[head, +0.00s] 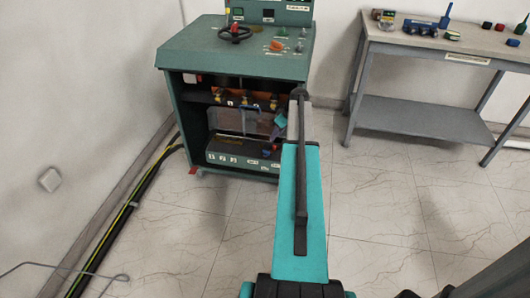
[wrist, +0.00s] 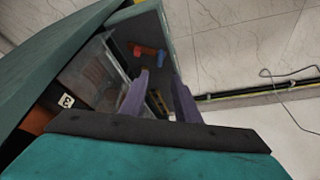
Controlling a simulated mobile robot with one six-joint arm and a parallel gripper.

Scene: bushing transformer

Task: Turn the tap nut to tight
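The tap nut cannot be singled out with certainty. Several small brass-yellow fittings sit in a row on the cabinet's inner shelf in the head view, at a left (head: 217,97), a middle (head: 245,100) and a right (head: 273,104) post, with number labels beside them. A label reading 3 (wrist: 67,100) shows in the wrist view, left of my gripper (wrist: 160,88). My gripper's two purplish fingers are apart with nothing visible between them. In the head view my arm reaches to the right side of the cabinet opening and hides part of it; the fingertips are not clear there.
The green cabinet (head: 172,120) has a sloping top with a black handwheel (head: 235,32). A clear cover (head: 226,119) hangs inside its opening. A grey bench (head: 420,42) with small parts stands at right. Cables (head: 125,213) run along the left wall. Tiled floor is free between.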

